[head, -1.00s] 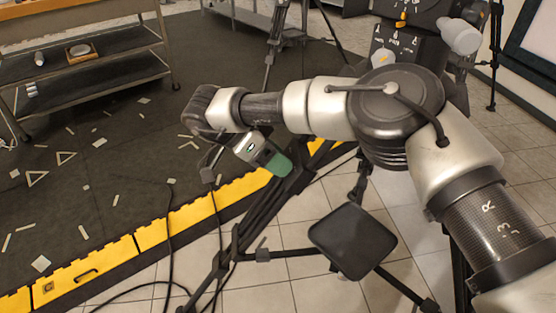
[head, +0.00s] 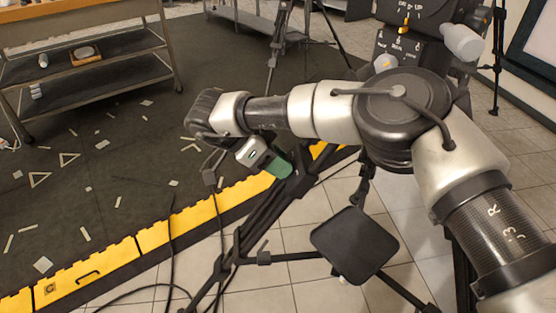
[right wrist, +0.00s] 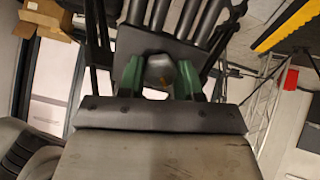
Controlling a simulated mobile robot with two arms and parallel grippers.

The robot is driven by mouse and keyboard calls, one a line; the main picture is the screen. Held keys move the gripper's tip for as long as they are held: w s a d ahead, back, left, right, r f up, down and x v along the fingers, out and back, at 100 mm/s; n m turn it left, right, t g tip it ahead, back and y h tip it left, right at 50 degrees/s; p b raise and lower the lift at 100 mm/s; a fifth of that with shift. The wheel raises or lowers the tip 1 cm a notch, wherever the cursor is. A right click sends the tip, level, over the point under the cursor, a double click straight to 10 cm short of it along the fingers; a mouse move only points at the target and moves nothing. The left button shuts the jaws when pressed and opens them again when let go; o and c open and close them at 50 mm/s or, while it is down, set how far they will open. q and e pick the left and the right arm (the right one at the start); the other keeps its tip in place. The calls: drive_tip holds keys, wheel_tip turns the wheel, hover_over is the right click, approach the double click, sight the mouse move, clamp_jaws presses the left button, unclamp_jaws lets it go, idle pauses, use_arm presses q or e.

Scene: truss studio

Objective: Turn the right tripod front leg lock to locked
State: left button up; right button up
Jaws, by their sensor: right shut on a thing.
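The black tripod (head: 258,215) stands on the tiles beside the yellow edging, its legs spread. My right gripper (head: 281,168) reaches in from the right, its green fingertips at the upper part of a tripod leg. In the right wrist view, the two green fingers (right wrist: 160,77) are on either side of a grey rounded knob, the leg lock (right wrist: 157,68), with a small orange mark at its right. The gripper is shut on this lock. In the head view the lock is hidden by the gripper, and I cannot tell its setting. My left gripper is not in view.
A dark square pad (head: 354,244) is right of the tripod leg, low over the tiles. A black cable (head: 172,235) runs across the yellow edging (head: 165,232). A shelf cart (head: 85,65) stands at the back left. The dark floor between is mostly clear, with scattered tape marks.

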drive_tip(key=shift+m+t, duration=0.3)
drive_tip(key=shift+m, duration=0.7)
drive_tip(key=shift+s+m, duration=0.1)
drive_tip(key=shift+m, duration=0.7)
drive_tip(key=shift+f+m+t+b, duration=0.1)
drive_tip(key=shift+m+t+b, duration=0.2)
drive_tip(key=shift+m+t, duration=0.35)
drive_tip(key=m+t+b, duration=0.1)
drive_tip(key=m+b, duration=0.1)
drive_tip(key=m, duration=0.2)
drive_tip(key=shift+s+f, duration=0.1)
drive_tip(key=shift+s, duration=0.05)
drive_tip(key=m+b, duration=0.2)
drive_tip(key=m, duration=0.1)
drive_tip(key=shift+t+h, duration=0.3)
drive_tip(key=shift+t, duration=0.05)
drive_tip(key=shift+s+m+b, duration=0.1)
drive_tip(key=shift+m+b, duration=0.95)
drive_tip(key=shift+m, duration=0.2)
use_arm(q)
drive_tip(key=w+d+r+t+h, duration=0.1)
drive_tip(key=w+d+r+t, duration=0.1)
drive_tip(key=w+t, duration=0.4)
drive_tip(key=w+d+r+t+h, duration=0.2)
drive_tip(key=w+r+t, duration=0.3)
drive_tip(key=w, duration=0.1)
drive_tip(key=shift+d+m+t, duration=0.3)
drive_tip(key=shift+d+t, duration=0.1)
use_arm(e)
drive_tip(key=shift+m+t+h, duration=0.3)
